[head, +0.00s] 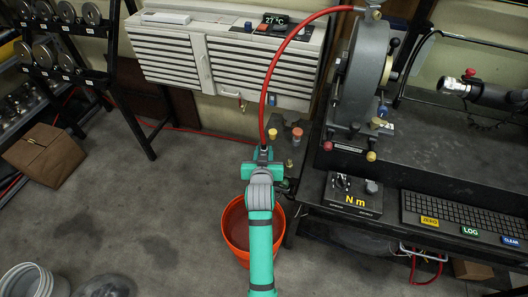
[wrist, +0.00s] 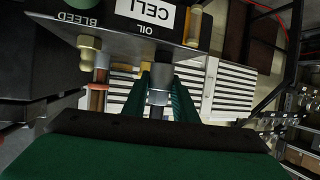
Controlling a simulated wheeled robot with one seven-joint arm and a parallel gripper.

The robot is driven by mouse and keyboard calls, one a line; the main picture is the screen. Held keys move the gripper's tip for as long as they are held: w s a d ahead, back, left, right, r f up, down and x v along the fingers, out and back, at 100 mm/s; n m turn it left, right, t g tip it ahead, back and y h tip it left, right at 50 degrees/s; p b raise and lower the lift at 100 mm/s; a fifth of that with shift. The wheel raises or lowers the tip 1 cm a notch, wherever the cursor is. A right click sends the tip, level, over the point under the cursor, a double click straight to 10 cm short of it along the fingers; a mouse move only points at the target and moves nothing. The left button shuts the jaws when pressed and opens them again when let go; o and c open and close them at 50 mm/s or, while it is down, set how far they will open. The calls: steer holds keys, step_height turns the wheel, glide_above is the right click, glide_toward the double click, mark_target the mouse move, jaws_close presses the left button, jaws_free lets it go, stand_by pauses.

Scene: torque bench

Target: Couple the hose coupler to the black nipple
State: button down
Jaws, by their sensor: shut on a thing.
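My gripper (head: 263,163) is at the left end of the bench, above the orange bucket. In the wrist view its green fingers (wrist: 160,98) are shut on the grey metal hose coupler (wrist: 159,88). The red hose (head: 266,85) rises from the gripper and arcs to the top of the grey wheel-shaped machine. The coupler sits by the edge of a dark panel (wrist: 120,32) with labels, beneath the one reading OIL. A brass fitting (wrist: 90,43) with a copper-coloured part stands to the left.
An orange knob (head: 297,132) and a yellowish one (head: 273,133) are just right of the gripper. The grey round machine (head: 363,75) and a keyboard (head: 455,215) occupy the bench at right. The orange bucket (head: 229,240) stands on the floor below. Open floor lies to the left.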

steer(key=c, duration=1.4)
jaws_free()
steer(key=shift+o, duration=0.2)
steer(key=v, duration=1.1)
